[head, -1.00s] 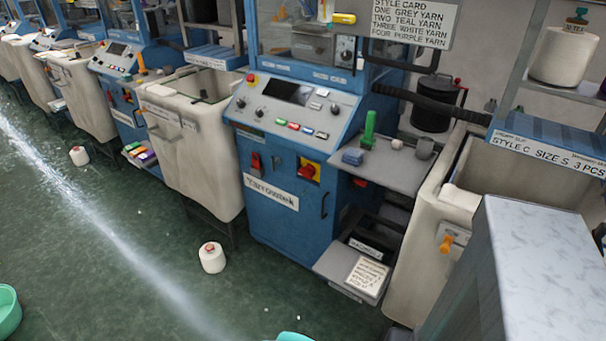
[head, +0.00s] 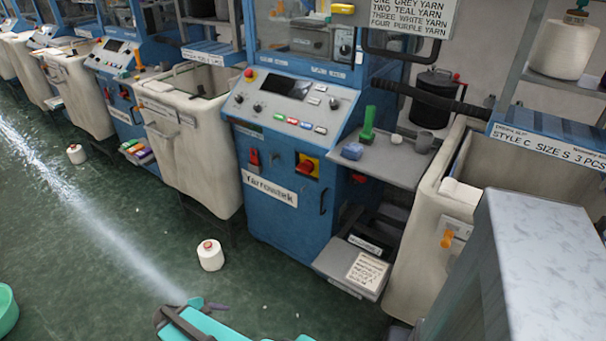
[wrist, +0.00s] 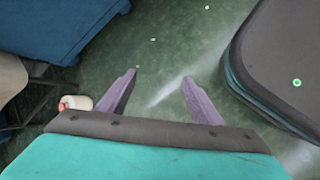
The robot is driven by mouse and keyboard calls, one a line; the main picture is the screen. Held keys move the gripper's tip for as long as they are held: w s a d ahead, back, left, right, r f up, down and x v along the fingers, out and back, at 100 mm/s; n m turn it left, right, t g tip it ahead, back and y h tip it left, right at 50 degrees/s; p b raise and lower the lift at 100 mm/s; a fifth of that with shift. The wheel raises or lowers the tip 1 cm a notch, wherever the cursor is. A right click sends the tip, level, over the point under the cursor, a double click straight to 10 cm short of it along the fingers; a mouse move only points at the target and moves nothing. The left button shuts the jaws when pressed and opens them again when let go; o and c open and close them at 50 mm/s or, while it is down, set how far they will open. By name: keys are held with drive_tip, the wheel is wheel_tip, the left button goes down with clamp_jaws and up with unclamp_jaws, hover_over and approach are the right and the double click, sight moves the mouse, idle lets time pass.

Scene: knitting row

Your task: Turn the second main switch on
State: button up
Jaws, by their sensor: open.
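The nearest blue machine (head: 270,225) has a red rotary switch on a yellow plate (head: 307,167) on its front. A red lever switch (head: 253,160) sits left of it. The blue machine farther left (head: 120,110) has a small red switch (head: 127,97); its setting is too small to tell. My teal gripper (head: 192,304) is at the bottom of the head view, low in front of the nearest machine and apart from it. In the wrist view my gripper (wrist: 158,84) has its purple fingers spread, with nothing between them. No switch shows in the wrist view.
A white yarn cone (head: 210,256) stands on the green floor before the machine. Cream bins (head: 190,145) stand between the machines. An open lower shelf (head: 352,268) juts out at right. A grey cabinet (head: 530,260) fills the right foreground. The floor at left is mostly clear.

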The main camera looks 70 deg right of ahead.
drive_tip(key=w+d+r+n+h, duration=0.1)
drive_tip(key=d+r+h, duration=0.15)
drive_tip(key=d, duration=0.45)
drive_tip(key=d+r+n+h, duration=0.1)
drive_tip(key=d+r, duration=0.2)
drive_tip(key=d, duration=0.3)
drive_tip(key=n+g+h+b, duration=0.1)
drive_tip(key=n+h+b, duration=0.2)
drive_tip(key=n+h, duration=0.5)
approach(302, 170)
drive_tip(key=v, duration=0.2)
drive_tip(key=shift+w+a, duration=0.25)
drive_tip(key=shift+a, duration=0.1)
drive_tip(key=shift+d, duration=0.2)
drive_tip(key=shift+s+p+x, duration=0.1)
drive_tip(key=shift+p+x, duration=0.45)
drive_tip(key=shift+x, duration=2.8)
drive_tip(key=shift+s+p+x, duration=0.15)
drive_tip(key=shift+p+x, duration=0.35)
drive_tip(key=shift+x, duration=2.85)
drive_tip(key=shift+a+f, duration=0.1)
drive_tip(key=c, duration=0.8)
